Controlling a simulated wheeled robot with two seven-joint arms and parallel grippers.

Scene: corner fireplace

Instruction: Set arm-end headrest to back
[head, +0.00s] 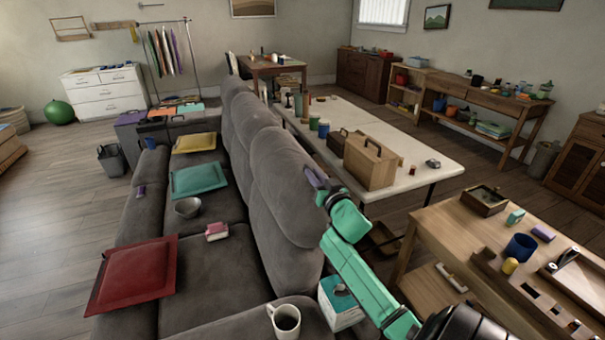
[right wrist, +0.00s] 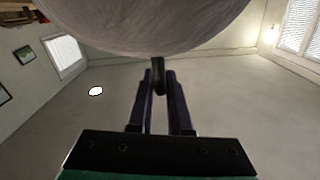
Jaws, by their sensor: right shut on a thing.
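The grey sofa (head: 215,265) runs away from me, with a row of rounded grey headrests along its back. The nearest, arm-end headrest (head: 283,185) stands upright beside my right gripper (head: 314,178). In the right wrist view, the grey underside of a headrest (right wrist: 150,22) fills the top. There my right gripper (right wrist: 159,80) has its purple fingers closed around a short dark handle (right wrist: 159,70) just below the headrest. My right arm reaches in from the lower right, behind the sofa back. My left gripper is not in view.
A white mug (head: 285,322) stands on the sofa's near arm. A long white table (head: 405,168) with a wooden case (head: 370,162) stands close behind the sofa.

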